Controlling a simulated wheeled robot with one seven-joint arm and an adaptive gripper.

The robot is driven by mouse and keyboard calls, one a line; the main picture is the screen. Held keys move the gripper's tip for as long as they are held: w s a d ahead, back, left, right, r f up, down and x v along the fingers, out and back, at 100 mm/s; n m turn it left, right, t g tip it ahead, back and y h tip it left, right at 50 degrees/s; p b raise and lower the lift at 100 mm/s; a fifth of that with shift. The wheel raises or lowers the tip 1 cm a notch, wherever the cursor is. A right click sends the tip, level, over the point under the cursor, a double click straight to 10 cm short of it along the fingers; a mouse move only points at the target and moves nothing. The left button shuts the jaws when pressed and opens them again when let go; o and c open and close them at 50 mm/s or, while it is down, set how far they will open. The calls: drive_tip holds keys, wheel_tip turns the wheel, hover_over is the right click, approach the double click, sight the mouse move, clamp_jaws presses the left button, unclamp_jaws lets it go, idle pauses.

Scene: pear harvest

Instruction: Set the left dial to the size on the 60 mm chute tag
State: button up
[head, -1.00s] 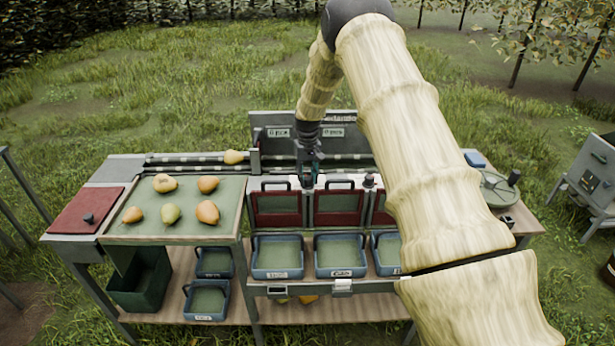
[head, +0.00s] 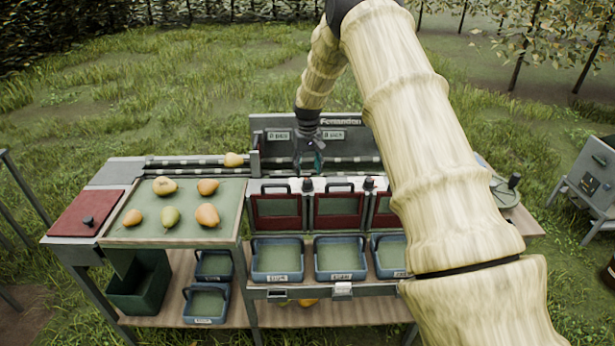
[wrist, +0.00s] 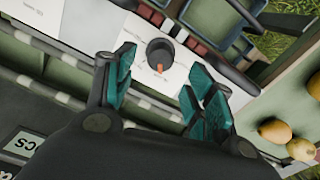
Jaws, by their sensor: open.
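The left dial (head: 307,185) is a dark round knob on the white panel above the red-framed chute gates. In the wrist view the dial (wrist: 160,55) shows an orange pointer mark on its near side, with small scale marks around it that I cannot read. My gripper (head: 308,166) is above and behind the dial; in the wrist view my gripper (wrist: 163,88) has its teal fingers spread apart, empty and clear of the knob. A second dial (head: 369,183) stands to the right. The chute tags are too small to read, so I cannot pick out the 60 mm one.
Several pears lie on the green sorting tray (head: 228,225) at left, and one pear (head: 233,160) sits on the rail behind. Blue bins (head: 277,278) stand below the gates. A grey backboard (head: 262,122) rises behind the gripper. My arm hides the bench's right part.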

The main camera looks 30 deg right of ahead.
sight(307, 180)
wheel_tip(307, 180, up, 7)
idle(0.3)
drive_tip(key=shift+a, duration=0.1)
idle(0.4)
